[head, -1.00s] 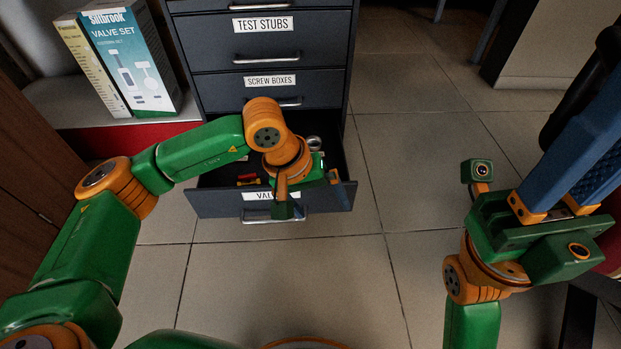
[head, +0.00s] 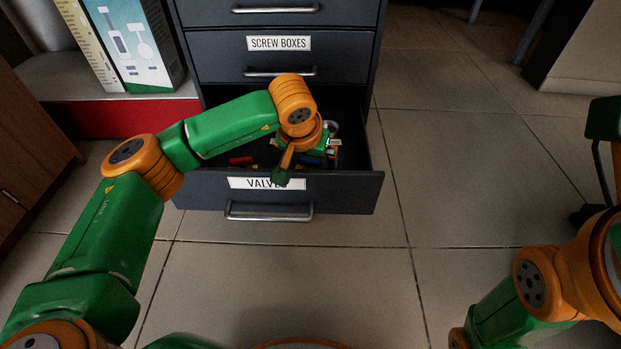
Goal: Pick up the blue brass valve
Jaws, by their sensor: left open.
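The open drawer labelled VALVES (head: 345,192) is at the bottom of the dark cabinet. My left gripper (head: 314,153) is open and points down into the drawer's right half. A small blue patch (head: 312,161) shows at the gripper; I cannot tell whether it is the blue brass valve or a finger. The gripper and wrist hide much of what lies there. A red-handled piece (head: 240,160) lies in the drawer, left of the gripper.
The closed SCREW BOXES drawer (head: 340,46) is above the open one. A valve set box (head: 135,45) stands on a ledge at upper left. A wooden cabinet (head: 30,150) is at the left edge. The tiled floor (head: 470,170) right of the drawer is clear.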

